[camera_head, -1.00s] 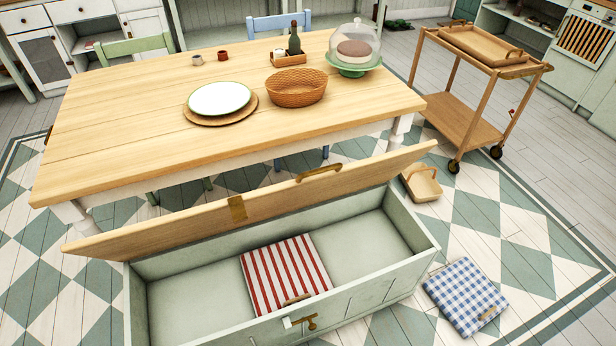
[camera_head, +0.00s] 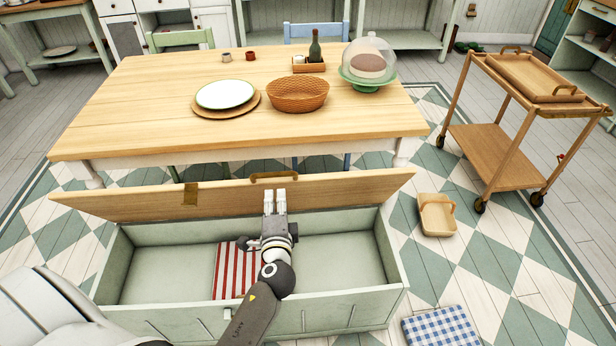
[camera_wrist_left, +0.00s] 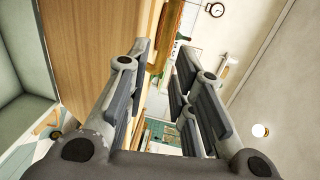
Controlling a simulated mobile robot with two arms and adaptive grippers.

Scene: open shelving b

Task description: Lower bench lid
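The storage bench (camera_head: 348,306) is pale green and stands in front of the table. Its wooden lid (camera_head: 130,200) is raised, leaning up at the back, with the inside exposed. A brass handle (camera_head: 275,176) is on the lid's upper edge; a bar that looks like it also shows in the left wrist view (camera_wrist_left: 168,35). My left gripper (camera_head: 275,196) is in front of the lid, just below the handle. In the left wrist view its fingers (camera_wrist_left: 167,50) are apart with nothing between them. A red-striped cushion (camera_head: 230,268) lies in the bench, partly hidden by my arm. My right gripper is not in view.
The table (camera_head: 140,110) behind the lid holds a plate (camera_head: 225,94), a wicker basket (camera_head: 298,95) and a domed cake stand (camera_head: 368,65). A small basket (camera_head: 437,217) and a blue checked cushion (camera_head: 440,328) lie on the floor at right. A wooden trolley (camera_head: 495,160) stands farther right.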

